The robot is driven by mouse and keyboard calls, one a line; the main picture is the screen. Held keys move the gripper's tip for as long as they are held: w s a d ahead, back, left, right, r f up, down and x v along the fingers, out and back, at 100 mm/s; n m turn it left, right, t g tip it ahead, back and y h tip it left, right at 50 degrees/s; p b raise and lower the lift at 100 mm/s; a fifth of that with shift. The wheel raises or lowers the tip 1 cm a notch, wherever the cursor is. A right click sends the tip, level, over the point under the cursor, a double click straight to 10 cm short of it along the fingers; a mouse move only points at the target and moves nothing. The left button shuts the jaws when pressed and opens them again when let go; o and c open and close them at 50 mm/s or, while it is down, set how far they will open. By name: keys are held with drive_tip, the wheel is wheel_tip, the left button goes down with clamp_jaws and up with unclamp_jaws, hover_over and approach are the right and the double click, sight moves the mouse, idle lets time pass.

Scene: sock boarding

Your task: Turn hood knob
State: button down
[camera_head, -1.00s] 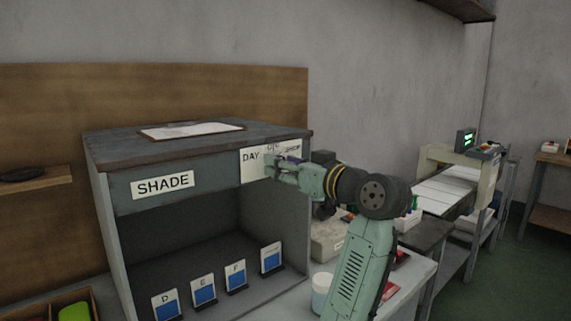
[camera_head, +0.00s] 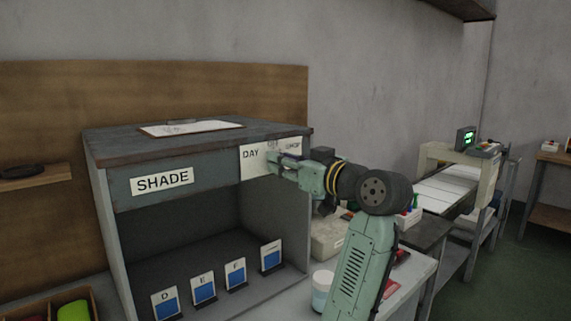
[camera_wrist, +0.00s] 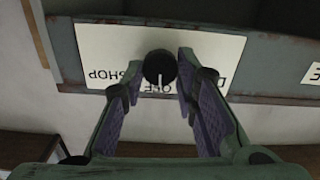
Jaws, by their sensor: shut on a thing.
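The hood is a grey booth with a SHADE label (camera_head: 162,181) on its front. A white dial plate (camera_head: 252,165) marked DAY and SHOP is at the front's right end. In the wrist view the dial plate (camera_wrist: 222,52) appears upside down. The round black knob (camera_wrist: 159,66) sits on it between my fingertips, its white pointer line toward the middle marking at the plate's lower edge in that view. My gripper (camera_head: 272,158) is shut on the knob, which it hides in the head view.
A clipboard (camera_head: 190,128) lies on top of the hood. Several blue sample cards (camera_head: 204,289) marked with letters stand inside it. A white jar (camera_head: 321,290) stands on the table right of the hood, below my arm. A conveyor-like machine (camera_head: 445,185) stands further right.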

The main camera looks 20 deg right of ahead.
drive_tip(key=shift+s+a+n+b, duration=0.1)
drive_tip(key=shift+n+b, duration=1.25)
drive_tip(key=shift+n, duration=0.95)
drive_tip(key=shift+a+n+b, duration=0.1)
drive_tip(key=shift+n+b, duration=1.2)
drive_tip(key=shift+n, duration=1)
drive_tip(key=c, duration=1.3)
unclamp_jaws()
drive_tip(key=shift+s+d, duration=0.1)
drive_tip(key=shift+d, duration=0.05)
drive_tip(key=v, duration=1.1)
drive_tip(key=shift+s, duration=0.4)
drive_tip(key=shift+d, duration=0.1)
